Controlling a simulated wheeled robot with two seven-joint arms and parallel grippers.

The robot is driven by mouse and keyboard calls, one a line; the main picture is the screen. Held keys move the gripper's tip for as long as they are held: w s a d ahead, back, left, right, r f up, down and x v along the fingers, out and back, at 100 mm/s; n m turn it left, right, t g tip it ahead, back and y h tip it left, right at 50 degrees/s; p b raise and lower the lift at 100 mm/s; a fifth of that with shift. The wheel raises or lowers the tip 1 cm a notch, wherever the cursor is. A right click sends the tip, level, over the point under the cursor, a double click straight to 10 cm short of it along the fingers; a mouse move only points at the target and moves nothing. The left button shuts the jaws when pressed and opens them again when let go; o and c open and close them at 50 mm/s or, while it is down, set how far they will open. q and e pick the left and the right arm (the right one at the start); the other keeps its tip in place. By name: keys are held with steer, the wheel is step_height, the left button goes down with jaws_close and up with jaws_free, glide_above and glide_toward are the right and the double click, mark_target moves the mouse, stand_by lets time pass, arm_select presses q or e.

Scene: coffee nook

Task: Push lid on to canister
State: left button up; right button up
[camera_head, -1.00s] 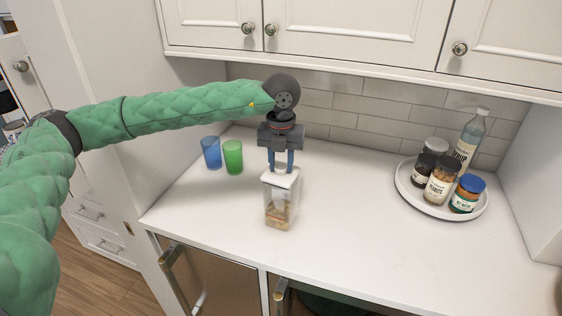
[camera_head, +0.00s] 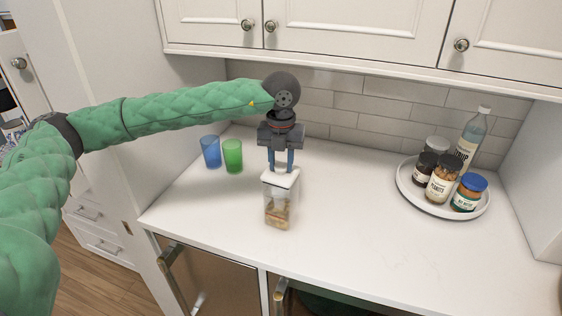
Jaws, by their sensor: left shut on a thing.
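A clear square canister (camera_head: 278,209) with brown contents stands upright on the white counter. A white lid (camera_head: 281,180) with a raised knob sits at the canister's top. I cannot tell whether it is fully seated. My left gripper (camera_head: 281,168) points straight down above the canister, its two blue fingers shut on the lid's knob. The knob is partly hidden between the fingers. My right gripper is not in view.
A blue cup (camera_head: 211,152) and a green cup (camera_head: 232,156) stand left of the canister. A round white tray (camera_head: 409,194) with several jars and a bottle (camera_head: 471,138) stands at the right. The counter (camera_head: 350,225) between is clear. Cabinets hang above.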

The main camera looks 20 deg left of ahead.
arm_select(q)
steer(key=o, duration=1.5)
steer(key=shift+r, duration=0.15)
steer(key=shift+r+p, duration=0.35)
steer(key=shift+r, duration=3)
steer(key=shift+c, duration=0.4)
jaws_close()
steer(key=shift+f+b, duration=2.9)
steer(key=shift+f, duration=0.2)
steer(key=shift+r, duration=0.2)
